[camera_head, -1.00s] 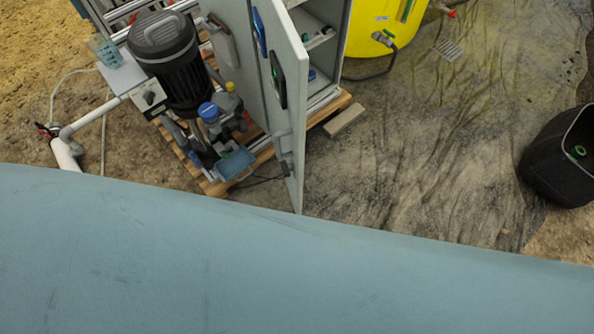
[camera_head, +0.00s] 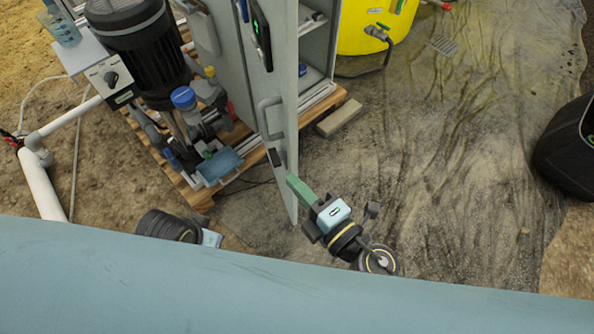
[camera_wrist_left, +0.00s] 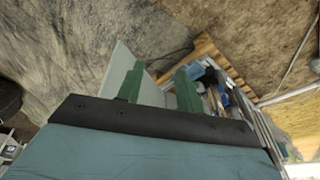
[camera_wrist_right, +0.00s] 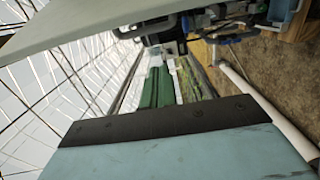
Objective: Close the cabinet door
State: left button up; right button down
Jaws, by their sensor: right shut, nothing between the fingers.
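The grey cabinet door (camera_head: 283,85) stands open, its free edge pointing towards me, with a grey handle (camera_head: 268,118) on its left face. My right gripper (camera_head: 294,182) has its green fingers together at the door's lower free end; I cannot tell whether they touch it. The right wrist view shows the shut fingers (camera_wrist_right: 157,88) and the pale door panel (camera_wrist_right: 80,22) across the top. My left gripper (camera_wrist_left: 160,82) shows its fingers apart in the left wrist view, with the pale door (camera_wrist_left: 148,92) beyond and between them. Its fingers are hidden in the head view.
The open cabinet (camera_head: 318,45) stands on a wooden pallet (camera_head: 335,98). A black pump motor (camera_head: 135,45) and white pipe (camera_head: 42,185) are left of the door. A yellow tank (camera_head: 372,25) stands behind right. A black bin (camera_head: 570,150) is far right; floor between is clear.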

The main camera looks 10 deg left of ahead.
aim_at(290, 149)
jog(key=w+a, duration=0.1)
jog(key=w, duration=0.1)
jog(key=w+a, duration=0.1)
jog(key=w, duration=0.2)
jog(key=w+a, duration=0.2)
jog(key=shift+w, duration=0.35)
pick_arm(q)
jog(key=shift+d+r, duration=0.15)
jog(key=shift+r, duration=0.25)
pick_arm(e)
jog(key=shift+w+d, duration=0.2)
jog(key=shift+d, duration=0.2)
jog(key=shift+d, duration=0.1)
